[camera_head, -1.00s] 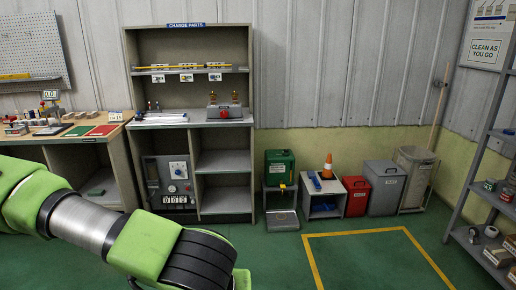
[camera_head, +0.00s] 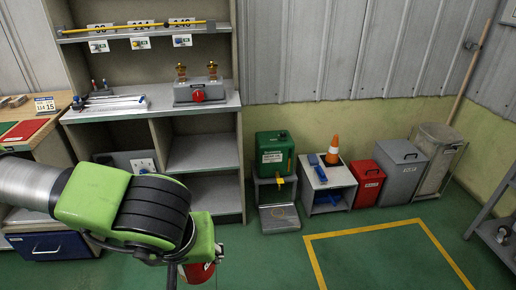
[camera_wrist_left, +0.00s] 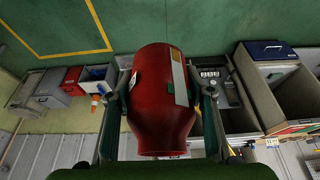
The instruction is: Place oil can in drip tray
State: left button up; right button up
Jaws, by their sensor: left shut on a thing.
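The red oil can (camera_wrist_left: 160,105) fills the middle of the left wrist view, between the two fingers of my left gripper (camera_wrist_left: 168,88). The gripper is shut on it. In the head view only a small red part of the can (camera_head: 198,272) shows below my green wrist, which hides the rest. The drip tray (camera_head: 279,217) is probably the flat grey metal tray on the floor, in front of the green container. The can is left of this tray in the picture and apart from it. My right gripper is not in view.
The green container (camera_head: 275,153) sits on a low stand behind the tray. Right of it are a small table (camera_head: 327,178) with a cone, a red bin (camera_head: 367,183) and grey bins. Shelving (camera_head: 205,155) stands left. The yellow-marked floor (camera_head: 390,260) is clear.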

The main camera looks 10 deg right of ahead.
aim_at(272, 214)
jog(key=i+z, duration=0.25)
jog(key=i, duration=0.2)
jog(key=i+j+z, duration=0.25)
jog(key=i, duration=0.2)
jog(key=i+z, duration=0.2)
jog(key=i, duration=0.2)
jog(key=i+j+z, duration=0.25)
jog(key=i+j, duration=0.1)
jog(key=i, duration=0.05)
